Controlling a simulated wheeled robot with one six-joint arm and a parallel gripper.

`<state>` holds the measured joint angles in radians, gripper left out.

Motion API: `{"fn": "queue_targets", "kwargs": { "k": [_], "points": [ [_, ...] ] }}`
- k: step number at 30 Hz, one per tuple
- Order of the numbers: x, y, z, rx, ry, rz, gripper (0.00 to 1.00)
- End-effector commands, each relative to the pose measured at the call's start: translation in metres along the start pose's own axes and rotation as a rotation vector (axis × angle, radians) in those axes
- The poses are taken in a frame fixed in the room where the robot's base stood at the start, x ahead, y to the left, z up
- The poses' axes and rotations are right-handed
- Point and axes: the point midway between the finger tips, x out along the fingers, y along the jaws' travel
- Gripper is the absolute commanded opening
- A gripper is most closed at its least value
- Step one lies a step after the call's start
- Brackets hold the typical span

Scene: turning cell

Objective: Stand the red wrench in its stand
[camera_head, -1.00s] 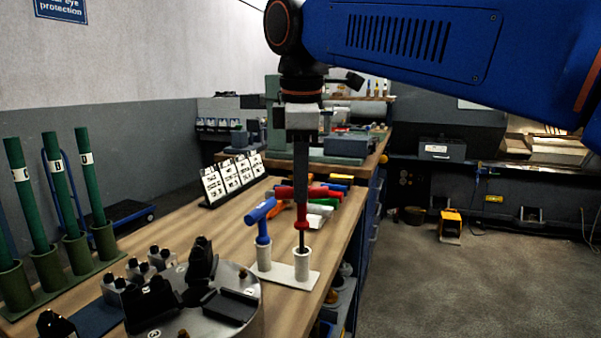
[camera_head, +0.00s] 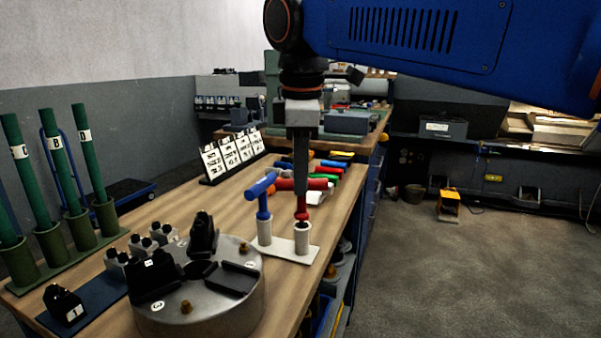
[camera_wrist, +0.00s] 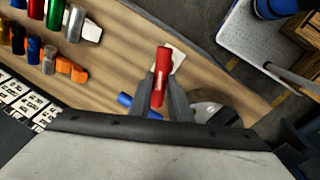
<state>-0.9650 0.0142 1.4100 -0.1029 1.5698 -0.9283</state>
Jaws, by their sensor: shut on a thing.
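The red wrench (camera_head: 302,208) has a T-shaped handle and stands upright. My gripper (camera_head: 302,190) is shut on its handle from above.
A round grey chuck (camera_head: 205,305) with black jaws stands in front on the bench. Green tubes with lettered rods (camera_head: 75,190) are at the left. Several coloured handles (camera_head: 325,178) and a rack of white cards (camera_head: 228,155) lie behind. The bench's right edge is close to the stand.

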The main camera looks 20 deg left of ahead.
Motion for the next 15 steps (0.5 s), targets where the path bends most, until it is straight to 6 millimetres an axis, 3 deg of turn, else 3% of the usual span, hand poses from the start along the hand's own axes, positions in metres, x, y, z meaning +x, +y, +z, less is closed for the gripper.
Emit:
{"fn": "queue_targets", "kwargs": {
  "k": [2, 3, 5, 15],
  "points": [
    [-0.0002, 0.0000, 0.0000, 0.000, 0.000, 0.000, 0.00],
    [-0.0002, 0.0000, 0.0000, 0.000, 0.000, 0.000, 0.27],
    [-0.0002, 0.0000, 0.0000, 0.000, 0.000, 0.000, 0.39],
    [-0.0020, 0.0000, -0.0001, 0.000, 0.000, 0.000, 0.39]
  ]
}}
